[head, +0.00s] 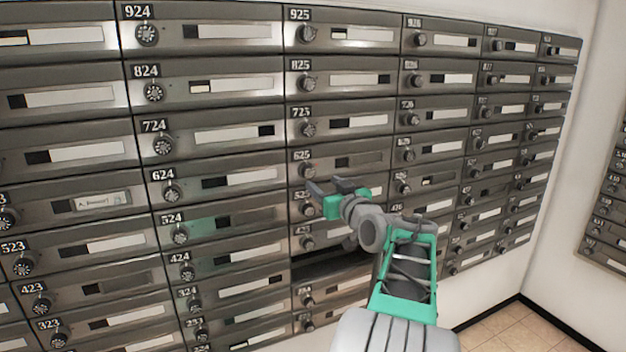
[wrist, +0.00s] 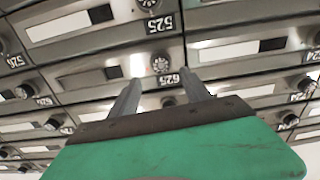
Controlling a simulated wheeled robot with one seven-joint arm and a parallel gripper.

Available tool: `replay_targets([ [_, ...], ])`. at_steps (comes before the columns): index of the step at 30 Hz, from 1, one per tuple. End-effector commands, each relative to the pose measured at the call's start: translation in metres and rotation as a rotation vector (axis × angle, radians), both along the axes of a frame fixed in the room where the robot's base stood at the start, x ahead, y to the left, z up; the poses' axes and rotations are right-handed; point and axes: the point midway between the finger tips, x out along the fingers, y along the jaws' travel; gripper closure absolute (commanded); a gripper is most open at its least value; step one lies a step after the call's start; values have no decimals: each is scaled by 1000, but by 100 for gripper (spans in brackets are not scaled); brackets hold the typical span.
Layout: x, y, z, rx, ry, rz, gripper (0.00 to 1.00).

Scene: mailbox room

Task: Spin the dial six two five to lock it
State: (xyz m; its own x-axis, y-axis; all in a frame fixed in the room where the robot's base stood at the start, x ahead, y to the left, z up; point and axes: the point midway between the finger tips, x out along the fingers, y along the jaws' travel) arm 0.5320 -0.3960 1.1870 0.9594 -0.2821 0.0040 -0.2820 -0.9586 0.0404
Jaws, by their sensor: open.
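The 625 dial (head: 306,170) is a small round dark knob under the 625 label, at the left of its grey mailbox door (head: 352,162). In the wrist view, which is upside down, the same dial (wrist: 160,65) shows with its 625 label, framed between the two finger tips. My gripper (head: 325,185) is open and empty, its fingers pointing at the mailbox wall just below and right of the dial in the head view. In the wrist view my gripper's fingers (wrist: 160,77) stand apart on either side of the dial. Whether they touch anything cannot be told.
Rows of similar doors with dials surround it, including the 725 dial (head: 307,129) above and the 624 dial (head: 167,192) at left. A dark open compartment (head: 335,264) lies lower down, behind my arm. A second mailbox bank (head: 610,195) is on the right wall. Tiled floor (head: 520,330) is clear.

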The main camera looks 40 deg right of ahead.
Motion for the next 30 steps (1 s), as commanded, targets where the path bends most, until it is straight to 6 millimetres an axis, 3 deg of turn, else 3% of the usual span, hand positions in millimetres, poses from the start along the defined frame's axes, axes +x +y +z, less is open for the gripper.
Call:
replay_targets([
  [7, 45, -11, 2, 3, 3, 3, 44],
  [12, 66, -18, 1, 2, 3, 2, 44],
  [21, 70, -19, 1, 1, 3, 0, 45],
  [30, 70, -19, 1, 1, 3, 0, 70],
])
